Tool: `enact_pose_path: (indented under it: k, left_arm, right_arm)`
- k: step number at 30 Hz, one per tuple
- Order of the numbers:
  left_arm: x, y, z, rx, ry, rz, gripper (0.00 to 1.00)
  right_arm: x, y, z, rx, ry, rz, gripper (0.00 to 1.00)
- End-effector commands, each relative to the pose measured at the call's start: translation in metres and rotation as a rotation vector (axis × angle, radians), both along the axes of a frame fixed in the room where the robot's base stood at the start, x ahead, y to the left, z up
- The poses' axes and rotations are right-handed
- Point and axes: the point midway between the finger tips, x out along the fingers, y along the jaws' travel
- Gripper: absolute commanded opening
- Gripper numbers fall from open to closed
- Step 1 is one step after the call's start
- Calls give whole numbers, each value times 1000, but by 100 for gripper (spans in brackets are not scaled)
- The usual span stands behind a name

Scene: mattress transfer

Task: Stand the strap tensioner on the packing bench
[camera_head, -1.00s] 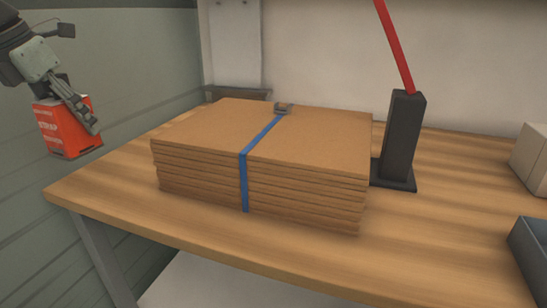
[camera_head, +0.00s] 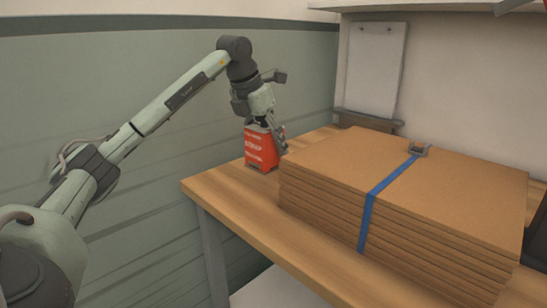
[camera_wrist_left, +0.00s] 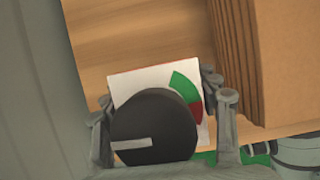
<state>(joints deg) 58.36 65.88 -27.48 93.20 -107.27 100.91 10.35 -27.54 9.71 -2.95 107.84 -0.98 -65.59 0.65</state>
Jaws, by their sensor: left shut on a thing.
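The strap tensioner (camera_head: 261,148) appears as a red box with white print, upright over the bench's left end in the head view. The left wrist view shows its pale top (camera_wrist_left: 150,78) with a green and red dial and a black round knob. My left gripper (camera_head: 268,138) comes from above and is shut on it, with fingers on both sides. The packing bench (camera_head: 228,190) is a wooden top; I cannot tell whether the box's underside touches it.
A stack of brown cardboard sheets (camera_head: 440,180) with a blue strap (camera_head: 368,215) and a metal buckle (camera_head: 419,149) stands close right of the box. A clipboard-like white panel (camera_head: 375,70) is on the back wall. Bare wood lies in front of the box.

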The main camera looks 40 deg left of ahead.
Motion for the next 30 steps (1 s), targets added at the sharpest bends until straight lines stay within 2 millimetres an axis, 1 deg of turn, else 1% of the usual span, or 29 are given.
enact_pose_path:
  k: [1, 5, 12, 15, 23, 27, 28, 30]
  left_arm:
    - [5, -2, 0, -1, -5, 0, 0]
    - [10, -3, -6, 0, -4, 0, 0]
    - [10, -3, -37, 2, -2, 1, 0]
    - [10, -3, -43, 2, -4, 1, 0]
    - [10, -3, -44, 1, -5, 0, 0]
    - [10, -3, -48, 1, -5, 0, 0]
    - [10, -3, -49, 1, 0, 0, 63]
    - [10, -3, -49, 1, 0, 0, 72]
  right_arm:
    - [0, 0, -1, 1, 1, 0, 84]
    - [-1, 0, -3, 1, 2, 0, 84]
    - [1, 0, 1, 0, -2, 0, 84]
    - [0, 0, 1, 0, -1, 0, 84]
    - [-1, 0, 1, -1, 2, 0, 84]
    - [-1, 0, 0, -3, 5, 0, 84]
    - [-1, 0, 3, -4, 4, 0, 84]
    - [0, 0, 5, -3, 0, -1, 84]
